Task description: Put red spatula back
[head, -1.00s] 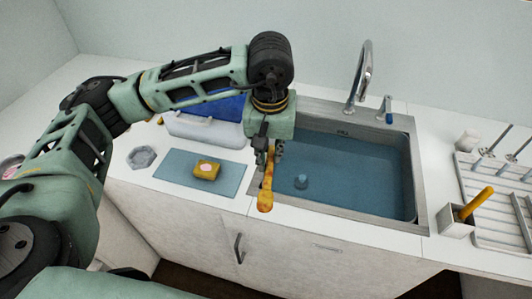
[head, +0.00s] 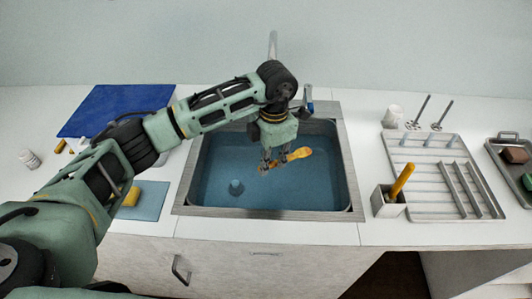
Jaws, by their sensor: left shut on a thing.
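My left gripper (head: 268,165) is over the sink basin (head: 215,180), shut on an orange-yellow spatula-like utensil (head: 297,155). The utensil's broad end points right and slightly up in the picture. Part of it is hidden between the fingers. I see no clearly red spatula. A small grey utensil box (head: 385,207) stands on the counter right of the sink, with an orange handle (head: 402,179) sticking up out of it. My right gripper is not in view.
A ribbed drying rack (head: 427,175) lies beside the box, with a white cup (head: 392,117) behind it. A tray (head: 505,160) is at the far right. The faucet (head: 272,46) rises behind the sink. A blue board (head: 115,108) is on the left.

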